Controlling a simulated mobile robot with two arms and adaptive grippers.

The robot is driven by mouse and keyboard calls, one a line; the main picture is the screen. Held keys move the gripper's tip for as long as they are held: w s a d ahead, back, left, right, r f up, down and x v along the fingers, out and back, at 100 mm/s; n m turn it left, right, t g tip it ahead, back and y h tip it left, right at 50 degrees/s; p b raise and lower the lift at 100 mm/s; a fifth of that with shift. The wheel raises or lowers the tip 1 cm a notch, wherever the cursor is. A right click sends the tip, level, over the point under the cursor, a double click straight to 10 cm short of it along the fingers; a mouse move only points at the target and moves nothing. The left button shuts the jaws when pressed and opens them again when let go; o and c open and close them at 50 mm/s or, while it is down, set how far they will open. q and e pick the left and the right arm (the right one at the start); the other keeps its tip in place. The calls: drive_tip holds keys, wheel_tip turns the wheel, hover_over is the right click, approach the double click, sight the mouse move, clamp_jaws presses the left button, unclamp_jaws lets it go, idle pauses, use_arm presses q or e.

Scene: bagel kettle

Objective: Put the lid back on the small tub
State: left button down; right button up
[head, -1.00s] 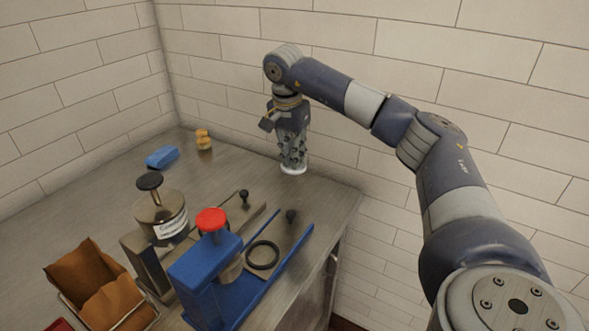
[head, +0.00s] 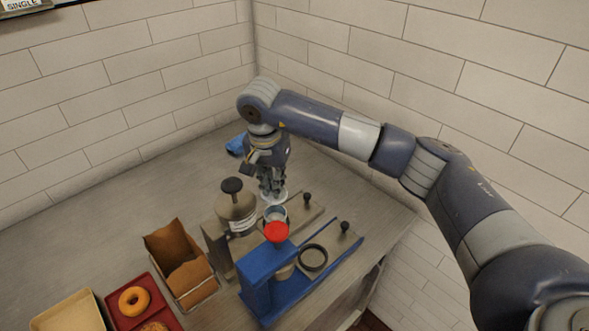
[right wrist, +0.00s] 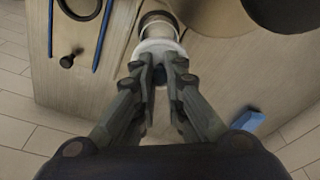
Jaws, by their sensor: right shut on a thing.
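The small tub (head: 275,214) is a pale, open-topped cup in the head view, just behind the red knob. In the right wrist view the tub (right wrist: 157,20) shows its dark inside past the lid. My right gripper (head: 270,190) is shut on the white round lid (head: 273,199) and points down. The lid (right wrist: 158,46) also shows below the fingertips in the right wrist view. The lid is beside and partly over the tub's far rim; I cannot tell whether they touch. My left gripper is not in view.
A jar with a black knob (head: 237,208) stands close left of the tub. A blue press with a red knob (head: 276,232) stands in front.

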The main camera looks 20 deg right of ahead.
drive_tip(key=shift+f+b, duration=1.85)
drive_tip(key=shift+f, duration=1.4)
drive_tip(key=shift+b, duration=0.45)
drive_tip(key=shift+f+b, duration=0.15)
drive_tip(key=shift+b, duration=0.45)
idle(0.4)
drive_tip(key=o, duration=0.7)
drive_tip(key=shift+o, duration=0.5)
